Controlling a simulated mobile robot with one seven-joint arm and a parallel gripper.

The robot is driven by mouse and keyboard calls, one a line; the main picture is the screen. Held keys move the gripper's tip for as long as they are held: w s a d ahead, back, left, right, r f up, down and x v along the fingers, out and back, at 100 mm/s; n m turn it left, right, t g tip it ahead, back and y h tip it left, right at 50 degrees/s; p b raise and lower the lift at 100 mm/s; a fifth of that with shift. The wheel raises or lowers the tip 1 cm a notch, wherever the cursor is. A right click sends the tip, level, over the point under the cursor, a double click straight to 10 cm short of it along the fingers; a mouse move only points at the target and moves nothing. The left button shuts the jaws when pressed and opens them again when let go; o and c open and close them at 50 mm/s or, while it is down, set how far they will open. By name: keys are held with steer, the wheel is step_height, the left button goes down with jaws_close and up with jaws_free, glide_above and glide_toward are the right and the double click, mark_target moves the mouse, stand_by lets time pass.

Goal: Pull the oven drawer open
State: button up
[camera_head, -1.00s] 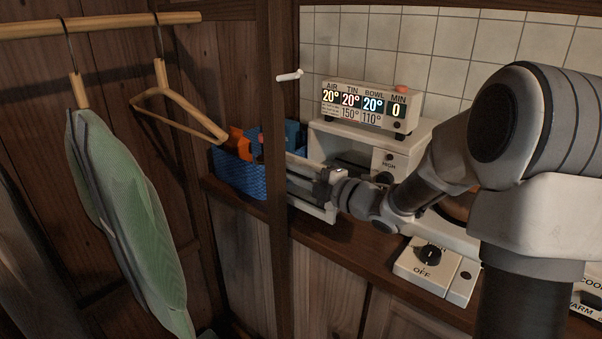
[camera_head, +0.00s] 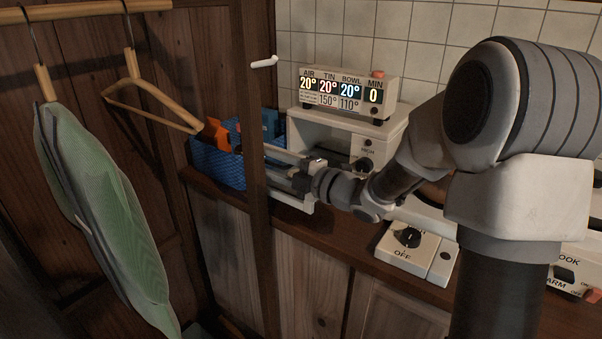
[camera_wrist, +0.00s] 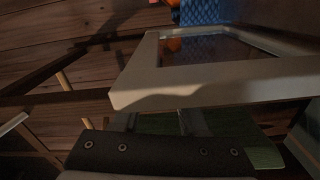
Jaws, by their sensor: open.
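The white oven (camera_head: 395,125) stands on the wooden counter, with its dark opening facing left and front. A white-framed front with a glass window, apparently the drawer front (camera_wrist: 150,90), fills the upper right of the wrist view. In the head view it stands out in front of the oven, partly behind my wrist. My gripper (camera_head: 284,179) is at this front. In the wrist view my open fingers (camera_wrist: 160,122) reach up to the frame's near edge, and their tips are hidden by it. I cannot tell whether they touch it. No handle is clear.
A wooden post (camera_head: 254,190) rises very close to my gripper. A blue basket (camera_head: 215,166) sits left of the oven. A readout box (camera_head: 345,94) stands on top. A green garment (camera_head: 95,195) hangs at left. A control box (camera_head: 402,246) stands at the counter's front.

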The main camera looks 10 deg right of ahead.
steer(key=p+v, duration=0.2)
steer(key=v, duration=1.4)
steer(key=shift+s+d, duration=0.2)
steer(key=shift+s, duration=0.1)
